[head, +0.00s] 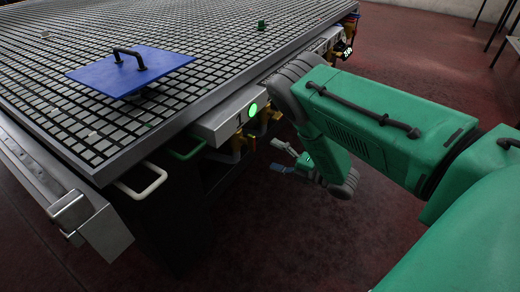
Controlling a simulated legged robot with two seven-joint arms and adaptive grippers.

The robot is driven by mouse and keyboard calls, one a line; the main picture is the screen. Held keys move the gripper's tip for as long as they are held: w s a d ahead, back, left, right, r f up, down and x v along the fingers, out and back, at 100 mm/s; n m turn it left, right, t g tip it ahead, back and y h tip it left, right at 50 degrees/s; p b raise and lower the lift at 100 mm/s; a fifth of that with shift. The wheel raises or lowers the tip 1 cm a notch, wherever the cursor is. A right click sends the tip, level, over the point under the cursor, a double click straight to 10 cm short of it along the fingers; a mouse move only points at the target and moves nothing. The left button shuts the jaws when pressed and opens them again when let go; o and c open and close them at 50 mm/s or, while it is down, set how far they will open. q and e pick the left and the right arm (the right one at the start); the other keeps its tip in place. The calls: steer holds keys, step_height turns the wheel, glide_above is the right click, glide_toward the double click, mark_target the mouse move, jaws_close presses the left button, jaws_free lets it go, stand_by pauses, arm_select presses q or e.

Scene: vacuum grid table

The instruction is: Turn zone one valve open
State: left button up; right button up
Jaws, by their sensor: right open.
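The grid table (70,95) fills the upper left. Under its right edge are yellow pipe fittings (238,143), partly in shadow. They look like valve parts, but I cannot tell which one is the zone one valve or how its handle is turned. My right gripper (278,158) hangs below the table's side, to the right of these fittings. It is open, its fingers point left toward the table, and nothing shows between them. It appears apart from the fittings. My left gripper is not in view.
A blue plate (105,76) with a black handle (130,56) lies on the table. A grey box with a lit green button (253,109) is on the edge. A white U-shaped handle (142,193) and a green one (187,155) stick out below.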

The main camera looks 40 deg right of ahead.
steer(key=shift+v, duration=1.6)
steer(key=shift+f, duration=0.1)
steer(key=s+a+f+m+g+h+p, duration=0.1)
steer(key=s+a+f+m+g+h, duration=0.65)
steer(key=m, duration=0.65)
steer(key=s+a+m+g, duration=0.3)
steer(key=s+m+g, duration=0.1)
steer(key=s, duration=0.6)
steer(key=s+a+m+g, duration=0.3)
steer(key=s+m+g, duration=0.1)
steer(key=s, duration=0.5)
steer(key=shift+s+p, duration=0.3)
steer(key=shift+s, duration=0.1)
steer(key=shift+g+y, duration=0.25)
